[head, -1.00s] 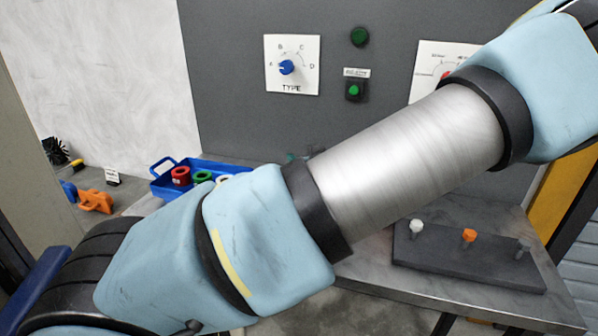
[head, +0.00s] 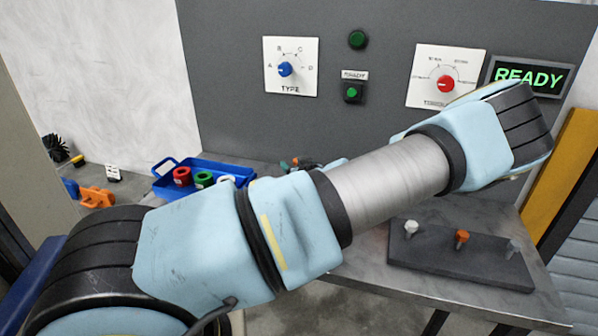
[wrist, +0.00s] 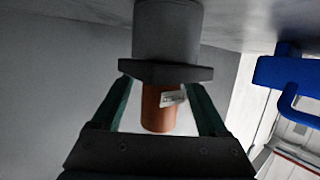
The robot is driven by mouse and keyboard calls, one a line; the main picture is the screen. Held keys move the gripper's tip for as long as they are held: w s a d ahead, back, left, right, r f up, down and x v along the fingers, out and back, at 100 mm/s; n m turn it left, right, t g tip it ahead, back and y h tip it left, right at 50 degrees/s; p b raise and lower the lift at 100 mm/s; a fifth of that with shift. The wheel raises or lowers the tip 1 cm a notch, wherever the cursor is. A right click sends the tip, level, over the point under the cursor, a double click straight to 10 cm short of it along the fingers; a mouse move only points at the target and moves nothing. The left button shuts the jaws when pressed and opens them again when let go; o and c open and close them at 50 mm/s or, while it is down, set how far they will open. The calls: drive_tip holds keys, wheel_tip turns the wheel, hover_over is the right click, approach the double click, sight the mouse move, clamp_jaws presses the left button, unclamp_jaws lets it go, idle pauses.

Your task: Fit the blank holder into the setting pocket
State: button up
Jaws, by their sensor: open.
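In the wrist view an orange-brown cylinder with a white label (wrist: 160,106), which may be the blank holder, meets a dark flange (wrist: 165,73) on a grey cylindrical body (wrist: 167,28). The setting pocket cannot be told for certain, nor how deep the cylinder sits. My gripper (wrist: 160,90) is open, its dark green fingers on either side of the cylinder with gaps showing. In the head view my gripper (head: 296,164) shows small, with a bit of orange, right of the blue tray. My arm hides most of that area.
A blue tray (head: 222,168) holds red, green and white rings. A dark board (head: 455,262) with several pegs stands at the right. The panel carries a blue TYPE dial (head: 285,69), a red dial (head: 446,84) and a READY display (head: 528,75).

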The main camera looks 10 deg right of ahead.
clamp_jaws()
idle(0.6)
